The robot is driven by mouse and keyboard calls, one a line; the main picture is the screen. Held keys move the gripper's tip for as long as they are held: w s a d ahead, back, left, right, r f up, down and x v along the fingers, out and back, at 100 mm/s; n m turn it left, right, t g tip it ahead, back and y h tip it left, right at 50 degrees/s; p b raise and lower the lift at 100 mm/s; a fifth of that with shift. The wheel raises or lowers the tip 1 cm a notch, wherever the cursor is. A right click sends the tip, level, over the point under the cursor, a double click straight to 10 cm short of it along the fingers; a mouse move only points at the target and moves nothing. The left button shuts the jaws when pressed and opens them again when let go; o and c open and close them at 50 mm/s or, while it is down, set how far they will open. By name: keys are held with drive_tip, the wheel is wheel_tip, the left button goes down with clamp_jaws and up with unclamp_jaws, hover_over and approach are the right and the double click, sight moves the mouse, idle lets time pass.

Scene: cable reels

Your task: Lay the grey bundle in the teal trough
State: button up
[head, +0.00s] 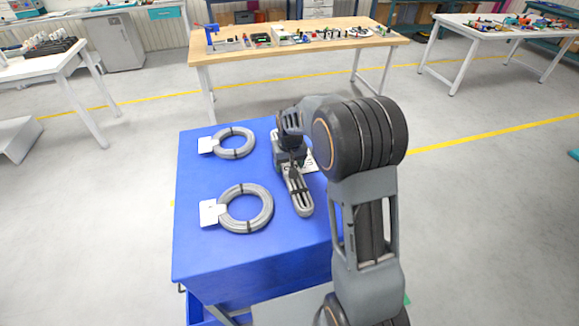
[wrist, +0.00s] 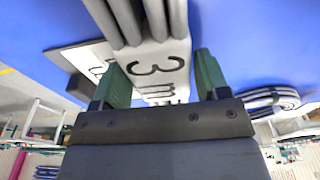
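The grey bundle (head: 301,198) is a long, narrow looped hank of cable. It lies at the right of the blue table top, partly hidden by my gripper (head: 291,165). In the wrist view the grey bundle (wrist: 145,15) runs between my two green fingers (wrist: 160,78), and its white band reads "3 m". The fingers stand on either side of the band, with a narrow gap showing at the right finger. I cannot make out the teal trough in either view.
Two grey cable rings with white tags, a far one (head: 235,143) and a near one (head: 246,208), lie left on the blue table (head: 190,240). A white card (wrist: 82,60) lies beside the bundle. A wooden workbench (head: 235,54) with small parts stands behind; grey floor lies between.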

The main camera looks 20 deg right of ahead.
drive_tip(key=c, duration=1)
drive_tip(key=shift+r, duration=0.1)
